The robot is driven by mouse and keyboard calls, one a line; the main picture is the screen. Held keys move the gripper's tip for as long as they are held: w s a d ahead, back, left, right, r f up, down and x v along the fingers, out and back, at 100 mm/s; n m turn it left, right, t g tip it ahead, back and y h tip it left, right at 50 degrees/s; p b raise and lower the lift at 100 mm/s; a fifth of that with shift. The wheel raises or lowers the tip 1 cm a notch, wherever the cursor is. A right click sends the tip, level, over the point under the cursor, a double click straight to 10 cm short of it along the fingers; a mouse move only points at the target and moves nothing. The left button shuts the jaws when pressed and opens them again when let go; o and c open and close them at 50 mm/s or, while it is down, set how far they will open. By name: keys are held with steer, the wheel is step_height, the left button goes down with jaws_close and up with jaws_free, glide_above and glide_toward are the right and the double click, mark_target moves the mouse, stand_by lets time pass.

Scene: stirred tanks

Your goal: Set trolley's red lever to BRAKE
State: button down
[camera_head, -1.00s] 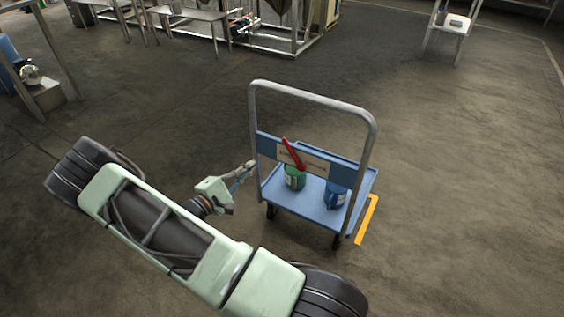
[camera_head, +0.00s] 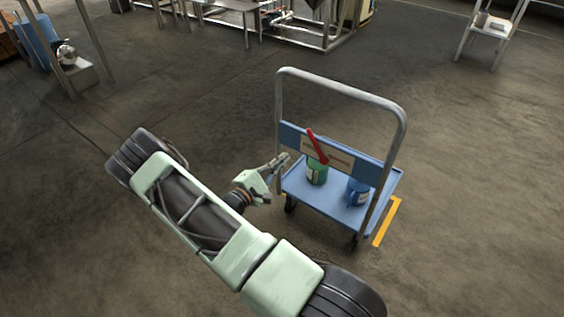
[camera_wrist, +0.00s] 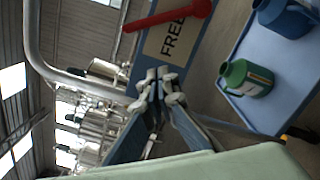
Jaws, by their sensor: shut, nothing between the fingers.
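The trolley (camera_head: 398,135) has a grey tubular handle and a blue cross panel with a pale label plate. The red lever (camera_head: 317,146) is mounted on this panel and slants up to the left in the head view. In the wrist view the red lever (camera_wrist: 168,18) lies across the top, beside the label plate (camera_wrist: 170,40), where the word FREE is legible. BRAKE is not legible. My gripper (camera_head: 285,158) is near the panel's left end, left of the lever. In the wrist view my gripper (camera_wrist: 158,88) has its fingertips together, empty and apart from the lever.
A green can (camera_head: 317,173) and a blue jug (camera_head: 357,192) stand on the trolley's blue deck (camera_head: 325,206). A yellow floor mark (camera_head: 386,222) lies at its right. Steel tables and frames stand at the back. The floor around the trolley is mostly clear.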

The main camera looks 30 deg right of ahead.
mark_target(310, 140)
steer(key=b+x, duration=0.1)
steer(key=x, duration=0.5)
steer(key=shift+d+f, duration=0.1)
steer(key=shift+s+d+r+b, duration=0.35)
steer(key=shift+s+d+r, duration=0.5)
steer(key=shift+d+r, duration=0.05)
steer(key=shift+s+d+r, duration=0.25)
steer(key=shift+s+r, duration=0.1)
steer(key=shift+s, duration=0.05)
